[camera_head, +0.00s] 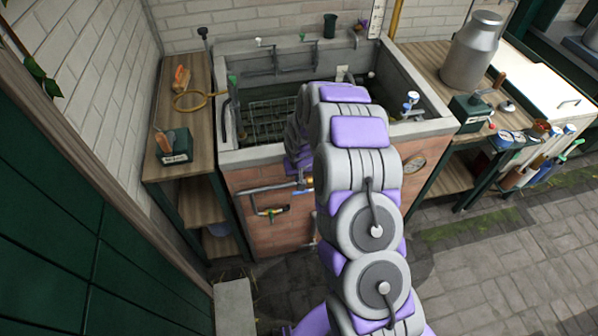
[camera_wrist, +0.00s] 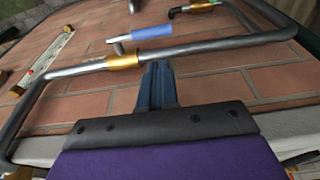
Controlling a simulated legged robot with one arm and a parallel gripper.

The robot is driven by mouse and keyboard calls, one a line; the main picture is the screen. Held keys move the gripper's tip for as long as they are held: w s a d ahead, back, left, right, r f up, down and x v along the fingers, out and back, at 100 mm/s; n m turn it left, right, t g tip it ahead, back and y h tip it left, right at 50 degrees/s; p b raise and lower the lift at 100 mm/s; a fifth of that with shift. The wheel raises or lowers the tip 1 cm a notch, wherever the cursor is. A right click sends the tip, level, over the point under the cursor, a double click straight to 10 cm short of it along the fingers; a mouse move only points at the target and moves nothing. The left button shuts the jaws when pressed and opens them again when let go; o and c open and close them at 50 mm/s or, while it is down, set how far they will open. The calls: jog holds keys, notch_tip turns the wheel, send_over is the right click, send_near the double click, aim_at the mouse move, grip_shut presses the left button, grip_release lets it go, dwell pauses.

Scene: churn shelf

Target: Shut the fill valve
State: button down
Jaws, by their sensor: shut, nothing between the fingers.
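A metal pipe (camera_wrist: 210,48) crosses the red brick front of the basin in the wrist view. It carries a brass valve body (camera_wrist: 121,61) with a blue-sleeved lever (camera_wrist: 152,31). The lever lies roughly along the pipe, slightly off it. No label is readable, so I cannot tell for sure that this is the fill valve. My gripper (camera_wrist: 158,72) is shut and empty, its fingertips close to the pipe, just right of the brass body. In the head view my arm hides the gripper; the brass and blue fitting (camera_head: 303,187) shows just left of the arm.
A second fitting with a yellow-green handle (camera_head: 271,211) sits lower on the brick front. A dark pipe with a green part (camera_wrist: 200,5) shows at the wrist view's top. A wooden side shelf (camera_head: 190,193) stands left; a bench with a milk can (camera_head: 470,52) stands right.

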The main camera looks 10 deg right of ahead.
notch_tip(320, 180, down, 6)
jog(key=shift+s+d+f+b, duration=0.1)
jog(key=shift+s+f+b, duration=0.1)
jog(key=shift+b, duration=0.45)
